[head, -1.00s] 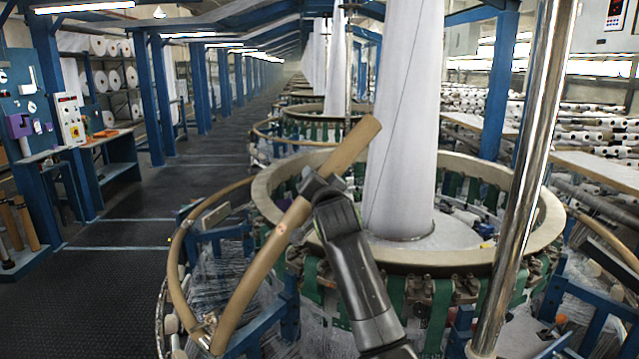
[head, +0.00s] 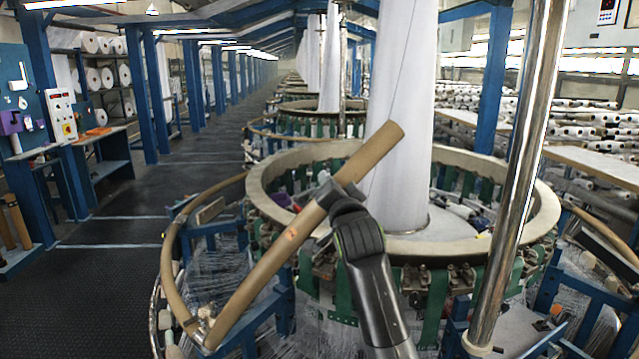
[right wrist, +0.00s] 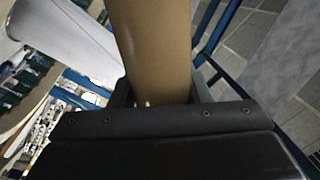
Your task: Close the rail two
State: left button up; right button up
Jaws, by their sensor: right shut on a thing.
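A tan, curved rail (head: 267,268) slants up from a joint at the lower left to a free end in front of the white cone. My right gripper (head: 330,192) is shut on it in its upper part. In the right wrist view the same rail (right wrist: 152,45) runs between the jaws (right wrist: 160,95). A second tan rail (head: 168,262) curves along the left side of the loom, and its lower end meets the held rail at the metal joint (head: 203,325). I cannot tell from a label which one is rail two. My left gripper is not in view.
The pale loom ring (head: 275,217) surrounds the white fabric cone (head: 401,120) behind the gripper. A shiny vertical pole (head: 519,180) stands on the right. The dark aisle floor (head: 95,285) on the left is clear, with a blue workbench (head: 100,150) farther back.

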jog(key=s+d+f+m+t+b, duration=0.2)
jog(key=s+d+f+b, duration=0.5)
jog(key=f, duration=0.3)
jog(key=s+d+f+m+t+h+b, duration=0.1)
jog(key=s+d+f+m+t+b, duration=0.1)
jog(key=s+d+f+b, duration=0.6)
notch_tip(320, 180, down, 4)
jog(key=shift+d+r+m+h+b, duration=0.2)
jog(key=shift+d+m+h+b, duration=0.15)
jog(key=shift+m, duration=0.35)
jog(key=o, duration=1.4)
jog(key=b+v, duration=0.5)
jog(key=v, duration=1.2)
jog(key=shift+f, duration=0.3)
